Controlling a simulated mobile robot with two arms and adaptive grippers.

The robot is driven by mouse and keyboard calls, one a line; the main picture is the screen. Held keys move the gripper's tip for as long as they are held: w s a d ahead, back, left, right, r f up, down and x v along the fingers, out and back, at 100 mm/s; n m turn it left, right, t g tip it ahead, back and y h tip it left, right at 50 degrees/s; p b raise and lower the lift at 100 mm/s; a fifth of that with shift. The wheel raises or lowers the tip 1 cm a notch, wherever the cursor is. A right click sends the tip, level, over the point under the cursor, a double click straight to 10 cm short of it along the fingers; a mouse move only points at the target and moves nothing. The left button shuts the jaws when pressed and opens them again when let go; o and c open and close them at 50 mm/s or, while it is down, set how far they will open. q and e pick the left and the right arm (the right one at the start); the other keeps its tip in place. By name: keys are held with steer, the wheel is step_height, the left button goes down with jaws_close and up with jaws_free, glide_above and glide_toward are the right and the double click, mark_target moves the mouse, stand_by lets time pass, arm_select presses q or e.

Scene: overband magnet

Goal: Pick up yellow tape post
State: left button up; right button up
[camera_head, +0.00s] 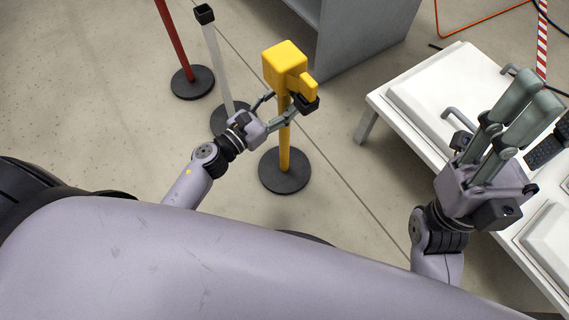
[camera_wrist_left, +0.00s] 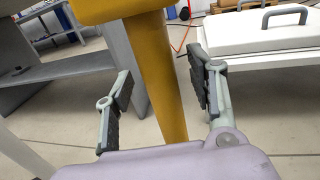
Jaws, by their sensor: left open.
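The yellow tape post (camera_head: 285,148) stands upright on a round black base (camera_head: 285,171), with a boxy yellow head (camera_head: 284,65) on top. My left gripper (camera_head: 286,103) is open at the upper part of the post, just below the head. In the left wrist view the yellow post (camera_wrist_left: 162,80) rises between the two spread fingers (camera_wrist_left: 160,88), with gaps on both sides. Whether the post is fully between the pads or a little beyond them is hard to tell. My right gripper (camera_head: 535,92) is raised over the white table, its fingers pointing up; its opening is unclear.
A white post (camera_head: 214,60) with a black top and a red post (camera_head: 174,35) stand left of the yellow one. A white table (camera_head: 395,121) with lidded panels is on the right. A grey cabinet (camera_head: 350,40) stands behind. Floor between post and table is clear.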

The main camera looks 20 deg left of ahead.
arm_select(q)
steer(key=shift+w+d, duration=0.25)
steer(key=shift+w, duration=0.35)
steer(key=shift+c, duration=0.3)
jaws_close()
steer(key=shift+w+r, duration=0.1)
steer(key=shift+r, duration=0.25)
